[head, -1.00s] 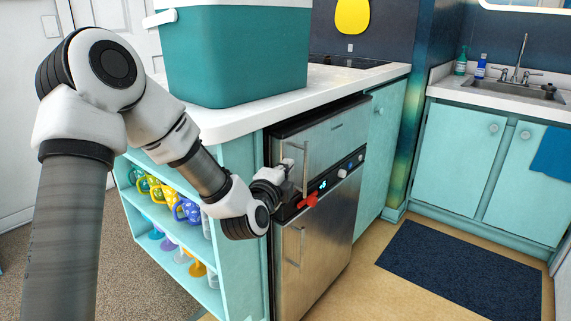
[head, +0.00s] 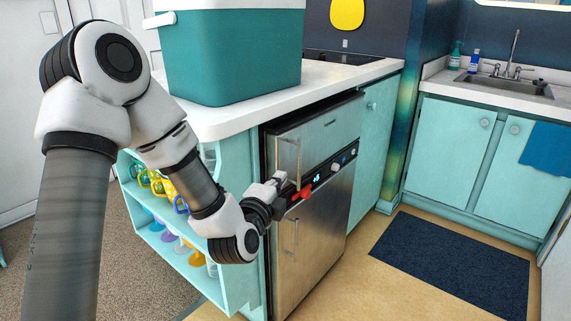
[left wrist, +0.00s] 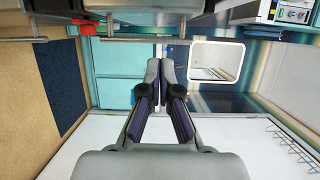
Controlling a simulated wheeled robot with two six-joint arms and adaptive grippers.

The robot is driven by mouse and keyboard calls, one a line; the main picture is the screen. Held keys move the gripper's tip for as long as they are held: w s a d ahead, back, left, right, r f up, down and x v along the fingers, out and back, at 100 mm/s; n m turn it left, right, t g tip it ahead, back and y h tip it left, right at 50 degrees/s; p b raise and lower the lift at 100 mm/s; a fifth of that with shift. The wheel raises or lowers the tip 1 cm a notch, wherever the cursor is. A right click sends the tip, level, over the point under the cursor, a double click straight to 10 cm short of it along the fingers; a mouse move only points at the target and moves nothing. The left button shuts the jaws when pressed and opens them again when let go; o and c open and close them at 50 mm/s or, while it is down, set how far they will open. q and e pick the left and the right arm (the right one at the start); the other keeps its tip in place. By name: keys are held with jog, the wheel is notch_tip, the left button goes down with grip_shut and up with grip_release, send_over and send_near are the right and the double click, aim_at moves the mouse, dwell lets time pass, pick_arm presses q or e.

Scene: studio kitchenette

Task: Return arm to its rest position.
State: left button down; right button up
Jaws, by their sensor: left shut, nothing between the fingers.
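My left arm comes in from the left in the head view. Its gripper (head: 284,202) is in front of the steel appliance (head: 318,213), near the control strip and a red part (head: 305,192) on its front. In the left wrist view the dark fingers of my left gripper (left wrist: 161,66) meet at their tips, shut with nothing between them. I cannot tell from the head view whether the gripper touches the appliance. My right gripper is in neither view.
A teal cooler (head: 232,55) stands on the white counter (head: 215,122). Open shelves (head: 185,262) with colourful cups are behind my forearm. Bar handles (head: 290,242) stick out from the appliance. The floor around the dark blue mat (head: 455,262) is clear.

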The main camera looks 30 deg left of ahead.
pick_arm(q)
jog(key=v, duration=0.3)
jog(key=shift+d, duration=0.1)
